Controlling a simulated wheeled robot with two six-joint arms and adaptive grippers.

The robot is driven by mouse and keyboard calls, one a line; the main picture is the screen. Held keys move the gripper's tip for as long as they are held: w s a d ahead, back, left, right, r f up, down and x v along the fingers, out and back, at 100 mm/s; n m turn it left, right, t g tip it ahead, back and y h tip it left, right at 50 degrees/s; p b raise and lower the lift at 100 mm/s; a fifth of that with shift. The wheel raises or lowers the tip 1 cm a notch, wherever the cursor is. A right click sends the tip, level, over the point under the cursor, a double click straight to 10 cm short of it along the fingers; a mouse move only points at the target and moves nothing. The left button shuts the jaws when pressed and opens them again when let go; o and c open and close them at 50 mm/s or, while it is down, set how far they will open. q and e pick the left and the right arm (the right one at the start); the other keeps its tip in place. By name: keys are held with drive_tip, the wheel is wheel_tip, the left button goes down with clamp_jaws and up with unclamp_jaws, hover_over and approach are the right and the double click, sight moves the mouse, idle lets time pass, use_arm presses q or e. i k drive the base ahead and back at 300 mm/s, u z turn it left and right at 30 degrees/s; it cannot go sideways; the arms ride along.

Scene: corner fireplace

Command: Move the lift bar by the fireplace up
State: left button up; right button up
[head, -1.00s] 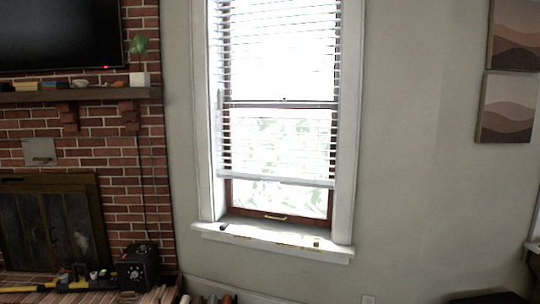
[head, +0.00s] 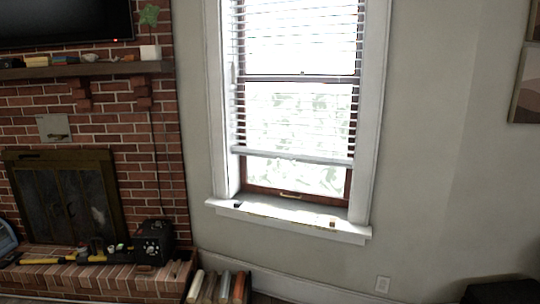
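The window blind's white bottom bar (head: 292,155), which looks like the lift bar, hangs level across the lower part of the window, right of the fireplace (head: 62,195). The slats (head: 295,110) are spread above it. Below the bar is a strip of bare glass (head: 295,175) and a brown lower window frame with a small brass handle (head: 291,194). Neither of my grippers is in view, and nothing touches the bar.
A white sill (head: 290,220) with small objects juts out below the window. The brick hearth (head: 95,279) holds a black box (head: 153,242) and yellow tool. A dark object (head: 500,291) is at bottom right.

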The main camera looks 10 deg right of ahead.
sight(238, 153)
drive_tip(key=u, duration=0.3)
drive_tip(key=i, duration=3.2)
drive_tip(key=z, duration=0.55)
